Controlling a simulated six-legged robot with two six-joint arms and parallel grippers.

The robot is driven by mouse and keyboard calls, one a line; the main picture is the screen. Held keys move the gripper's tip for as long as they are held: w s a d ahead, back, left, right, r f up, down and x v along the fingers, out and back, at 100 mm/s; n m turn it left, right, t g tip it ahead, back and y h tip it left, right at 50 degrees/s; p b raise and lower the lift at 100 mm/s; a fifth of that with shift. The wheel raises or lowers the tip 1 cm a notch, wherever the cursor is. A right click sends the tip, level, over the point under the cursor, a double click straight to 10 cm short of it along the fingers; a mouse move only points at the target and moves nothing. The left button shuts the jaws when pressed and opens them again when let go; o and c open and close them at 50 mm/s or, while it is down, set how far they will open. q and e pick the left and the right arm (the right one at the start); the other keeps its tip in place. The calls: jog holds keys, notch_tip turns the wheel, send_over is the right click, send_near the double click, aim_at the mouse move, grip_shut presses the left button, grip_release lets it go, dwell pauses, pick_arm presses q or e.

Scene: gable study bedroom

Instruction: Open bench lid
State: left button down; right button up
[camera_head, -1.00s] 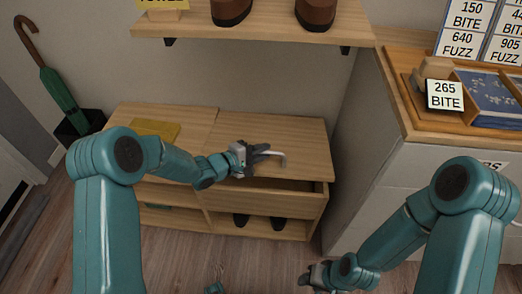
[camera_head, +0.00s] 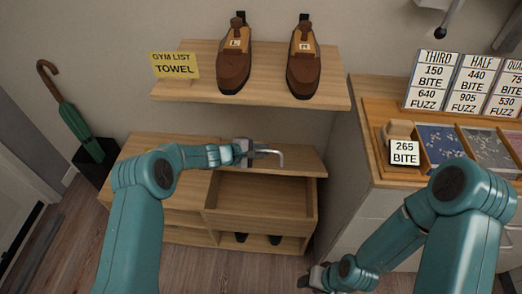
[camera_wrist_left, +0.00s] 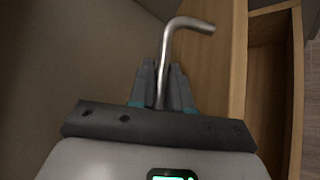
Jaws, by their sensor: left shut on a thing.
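The bench (camera_head: 175,190) stands against the wall. Its right lid (camera_head: 303,160) is tilted up at the front, and the box compartment (camera_head: 262,193) beneath shows open. My left gripper (camera_head: 248,152) is shut on a bent silver metal rod (camera_head: 272,152) at the lid. In the left wrist view the rod (camera_wrist_left: 168,60) stands between the closed fingers (camera_wrist_left: 163,88) and bends right towards the wooden lid (camera_wrist_left: 222,70). I cannot tell whether the rod is fixed to the lid. My right gripper (camera_head: 313,277) is low over the floor, away from the bench, its fingers unclear.
A shelf (camera_head: 270,92) with brown shoes (camera_head: 234,65) and a yellow sign (camera_head: 175,65) hangs above the bench. A cabinet (camera_head: 345,215) with a tray and price cards stands right. An umbrella (camera_head: 75,115) in a black stand (camera_head: 95,165) is left.

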dwell(0.3)
pick_arm(q)
jog(key=c, duration=1.2)
grip_release()
jog(key=shift+o, duration=0.2)
jog(key=p+v, duration=0.2)
jog(key=v, duration=1.4)
jog(key=shift+a, duration=0.1)
